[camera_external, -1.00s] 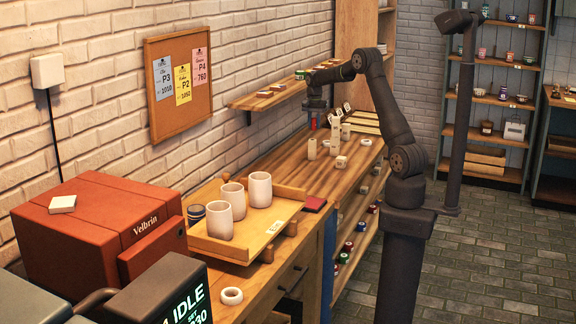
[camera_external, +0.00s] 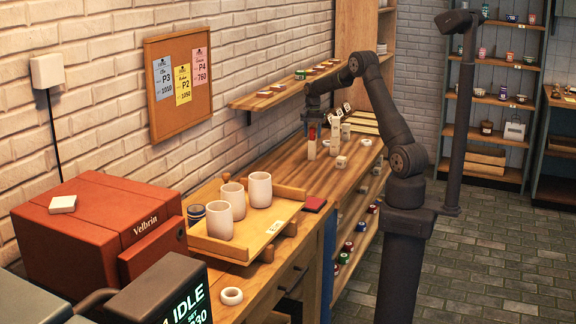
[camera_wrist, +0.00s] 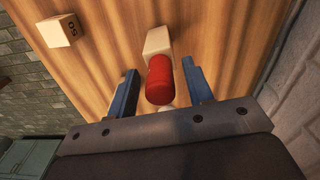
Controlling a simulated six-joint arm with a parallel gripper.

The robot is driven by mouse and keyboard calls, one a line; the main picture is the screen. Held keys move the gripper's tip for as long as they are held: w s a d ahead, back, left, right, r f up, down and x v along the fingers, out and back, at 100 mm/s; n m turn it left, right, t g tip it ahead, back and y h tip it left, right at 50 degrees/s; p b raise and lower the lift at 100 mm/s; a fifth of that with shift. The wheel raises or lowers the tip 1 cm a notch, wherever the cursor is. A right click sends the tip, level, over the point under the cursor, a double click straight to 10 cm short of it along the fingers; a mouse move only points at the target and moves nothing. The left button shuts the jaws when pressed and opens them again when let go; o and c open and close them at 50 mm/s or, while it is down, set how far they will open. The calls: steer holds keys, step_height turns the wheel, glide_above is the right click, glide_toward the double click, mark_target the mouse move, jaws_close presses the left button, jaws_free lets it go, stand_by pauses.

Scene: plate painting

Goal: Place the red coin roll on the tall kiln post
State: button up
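The red coin roll (camera_external: 311,134) is upright at the top of a pale kiln post (camera_external: 311,150) on the wooden bench. It appears to rest on the post, though the contact is hard to make out. Another pale post (camera_external: 335,138) stands just to the right. In the wrist view the red coin roll (camera_wrist: 160,80) lies between the two blue-grey fingers of my gripper (camera_wrist: 160,92), with a gap on each side. A pale block face (camera_wrist: 157,40) shows beyond the roll. My gripper (camera_external: 312,118) is open, directly over the roll, fingers pointing down.
A small pale block marked 50 (camera_wrist: 60,30) lies on the bench, clear of the fingers; it also shows in the external view (camera_external: 341,162). The wall shelf (camera_external: 270,97) with small items is left of my gripper. A tray (camera_external: 272,228) with white cups stands nearer the camera.

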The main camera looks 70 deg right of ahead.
steer(key=shift+r, duration=0.1)
step_height(320, 180, up, 12)
stand_by(0.6)
steer(key=shift+f, duration=4.15)
